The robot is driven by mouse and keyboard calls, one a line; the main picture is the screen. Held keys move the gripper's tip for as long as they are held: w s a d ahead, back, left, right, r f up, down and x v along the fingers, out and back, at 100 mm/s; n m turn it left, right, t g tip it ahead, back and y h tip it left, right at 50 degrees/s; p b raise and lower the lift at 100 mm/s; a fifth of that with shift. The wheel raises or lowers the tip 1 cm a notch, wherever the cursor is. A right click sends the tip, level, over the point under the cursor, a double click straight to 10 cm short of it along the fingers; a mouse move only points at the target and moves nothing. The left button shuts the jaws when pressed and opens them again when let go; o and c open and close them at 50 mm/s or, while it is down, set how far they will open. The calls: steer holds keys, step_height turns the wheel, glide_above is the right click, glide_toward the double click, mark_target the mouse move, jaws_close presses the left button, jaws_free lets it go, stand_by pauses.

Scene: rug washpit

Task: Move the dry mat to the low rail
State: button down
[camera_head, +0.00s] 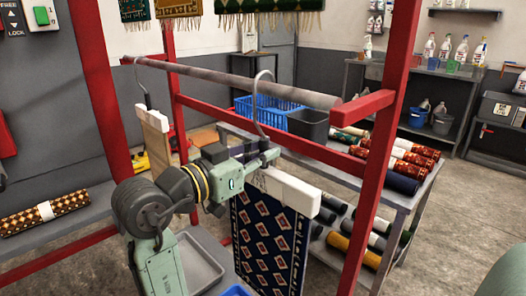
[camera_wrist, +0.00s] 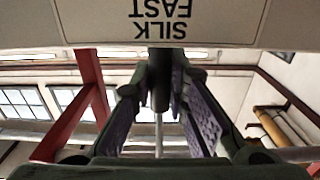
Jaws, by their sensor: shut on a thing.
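My gripper (camera_head: 266,157) is shut on the stem of a hanger, just above its white clamp bar (camera_head: 290,192). A dark blue mat with red and white diamonds (camera_head: 268,245) hangs from this bar. The hanger's grey hook (camera_head: 256,112) rises to the height of the grey low rail (camera_head: 215,78) and overlaps it in the picture; I cannot tell if it rests on it. In the wrist view, the stem (camera_wrist: 160,80) is between my fingers (camera_wrist: 160,115), and the white bar reads "SILK FAST" upside down (camera_wrist: 158,20).
Another hanger with a pale bar (camera_head: 153,118) hangs at the rail's left end. Red posts (camera_head: 385,130) and a red crossbar (camera_head: 270,140) frame the space. A table (camera_head: 408,205) with rolled mats stands behind on the right. Fringed mats (camera_head: 268,8) hang higher up.

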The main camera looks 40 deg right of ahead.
steer(key=shift+f, duration=0.4)
steer(key=c, duration=1.5)
jaws_free()
steer(key=a, duration=0.8)
steer(key=s+a, duration=0.1)
steer(key=a, duration=0.3)
